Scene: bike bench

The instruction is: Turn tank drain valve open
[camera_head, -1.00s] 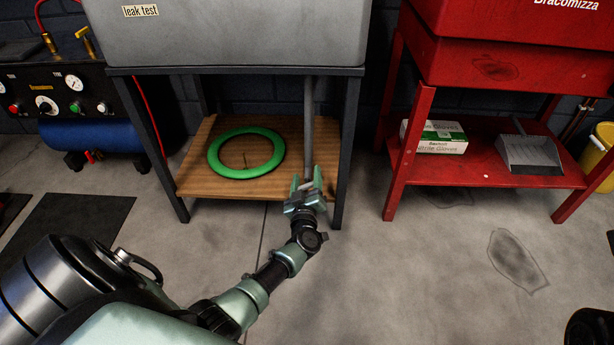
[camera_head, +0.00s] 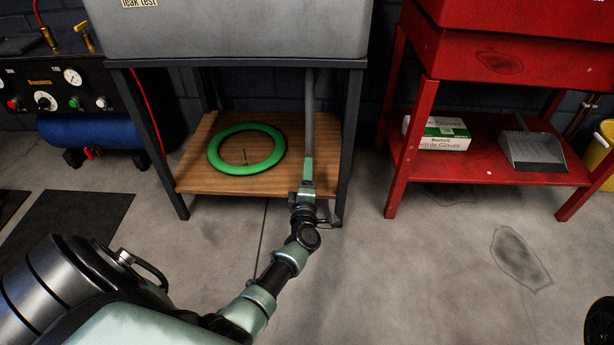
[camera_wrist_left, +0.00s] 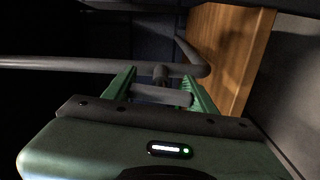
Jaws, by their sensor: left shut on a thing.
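The grey tank (camera_head: 230,28) marked "leak test" stands on a dark frame in the head view. A grey drain pipe (camera_head: 310,110) runs down below it. My left gripper (camera_head: 307,178) is at the lower end of this pipe, with one green finger showing. In the left wrist view, its green fingers (camera_wrist_left: 160,92) are shut on a short grey bar, which looks like the drain valve handle (camera_wrist_left: 160,96). A stub joins this bar to the pipe (camera_wrist_left: 85,66) behind it. The valve body is mostly hidden in the head view. My right gripper is out of view.
A wooden shelf (camera_head: 205,181) under the tank carries a green ring (camera_head: 222,168). A dark frame leg (camera_head: 347,150) stands close right of my gripper. A red stand (camera_head: 405,165) with a glove box (camera_head: 437,133) and dustpan (camera_head: 530,150) is further right. The floor between is clear.

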